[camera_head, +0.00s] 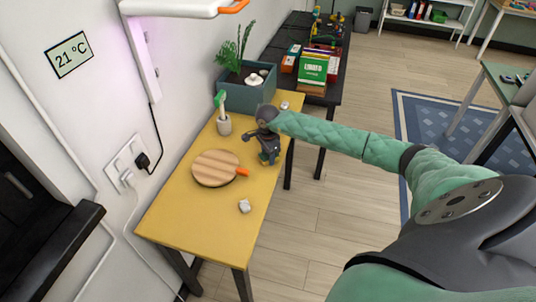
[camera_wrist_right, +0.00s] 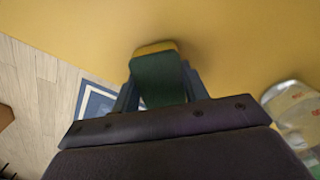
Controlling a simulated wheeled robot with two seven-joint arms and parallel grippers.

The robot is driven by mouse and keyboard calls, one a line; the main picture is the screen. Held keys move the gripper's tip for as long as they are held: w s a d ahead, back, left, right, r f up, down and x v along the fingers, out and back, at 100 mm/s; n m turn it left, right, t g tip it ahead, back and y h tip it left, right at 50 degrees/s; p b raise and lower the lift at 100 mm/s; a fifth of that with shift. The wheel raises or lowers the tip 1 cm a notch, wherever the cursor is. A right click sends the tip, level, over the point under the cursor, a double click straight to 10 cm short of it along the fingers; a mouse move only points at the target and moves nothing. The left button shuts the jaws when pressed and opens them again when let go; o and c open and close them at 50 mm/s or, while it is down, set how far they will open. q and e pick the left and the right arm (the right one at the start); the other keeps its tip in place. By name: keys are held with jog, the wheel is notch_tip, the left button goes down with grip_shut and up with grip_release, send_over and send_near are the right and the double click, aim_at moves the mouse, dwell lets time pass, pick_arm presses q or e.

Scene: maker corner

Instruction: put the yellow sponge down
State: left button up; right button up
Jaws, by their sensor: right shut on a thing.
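The yellow sponge (camera_wrist_right: 155,48) shows in the right wrist view as a dark green block with a yellow edge, gripped between the fingers. My right gripper (camera_wrist_right: 157,85) is shut on it, above the yellow table (camera_wrist_right: 235,40). In the head view my right gripper (camera_head: 268,152) is at the right edge of the yellow table (camera_head: 195,225), beside the round board, and mostly hides the sponge. I cannot tell whether the sponge touches the tabletop. My left gripper is not in view.
A round wooden board (camera_head: 213,167) with an orange item (camera_head: 242,172) at its edge lies left of the gripper. A small grey object (camera_head: 245,206) lies nearer. The table's near end is clear.

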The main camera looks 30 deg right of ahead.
jog(key=shift+f, duration=0.1)
jog(key=o, duration=0.9)
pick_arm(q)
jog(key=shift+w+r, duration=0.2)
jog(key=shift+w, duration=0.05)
pick_arm(e)
jog(key=shift+o, duration=0.3)
